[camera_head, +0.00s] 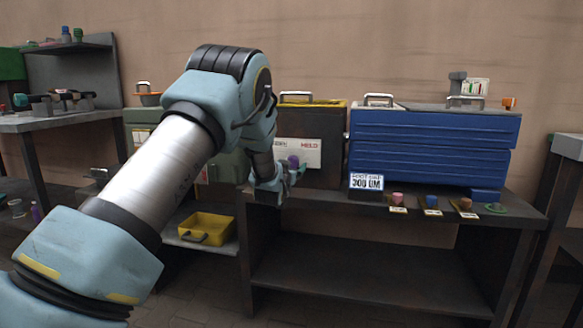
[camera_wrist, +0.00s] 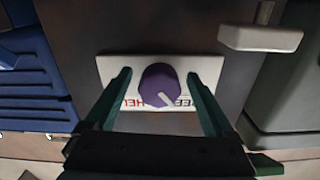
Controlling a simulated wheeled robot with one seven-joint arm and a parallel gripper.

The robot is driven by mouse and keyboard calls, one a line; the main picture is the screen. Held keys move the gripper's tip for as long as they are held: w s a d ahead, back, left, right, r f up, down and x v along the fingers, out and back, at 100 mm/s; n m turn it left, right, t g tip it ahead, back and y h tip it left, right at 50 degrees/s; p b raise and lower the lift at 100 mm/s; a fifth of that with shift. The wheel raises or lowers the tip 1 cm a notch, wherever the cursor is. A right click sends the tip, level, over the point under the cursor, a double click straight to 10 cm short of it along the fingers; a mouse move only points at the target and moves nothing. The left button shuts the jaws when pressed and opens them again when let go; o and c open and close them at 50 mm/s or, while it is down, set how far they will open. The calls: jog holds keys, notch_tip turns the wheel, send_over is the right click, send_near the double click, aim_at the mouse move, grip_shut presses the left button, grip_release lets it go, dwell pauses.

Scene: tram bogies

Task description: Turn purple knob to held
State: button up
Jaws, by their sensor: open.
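The purple knob (camera_wrist: 159,85) sits on a white label plate (camera_wrist: 106,64) on a dark panel. Its white pointer line points to the lower right in the wrist view, towards the dark lettering. The red HELD lettering (camera_wrist: 132,102) is on the knob's other side, partly hidden. My gripper (camera_wrist: 160,76) is open, with its green fingers on either side of the knob and a visible gap at each side. In the head view the knob (camera_head: 293,160) shows by my gripper (camera_head: 291,175), and HELD reads at the plate's right.
A blue drawer cabinet (camera_head: 430,140) stands right of the knob's box on the dark bench (camera_head: 330,202). Several small coloured parts line the bench's front edge. A grey handle (camera_wrist: 260,38) juts out near the knob. A yellow bin (camera_head: 207,229) is on a lower shelf.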

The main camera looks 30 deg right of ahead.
jog(key=shift+w+d, duration=0.2)
jog(key=shift+w, duration=0.05)
jog(key=shift+c, duration=0.3)
jog(key=c, duration=1.3)
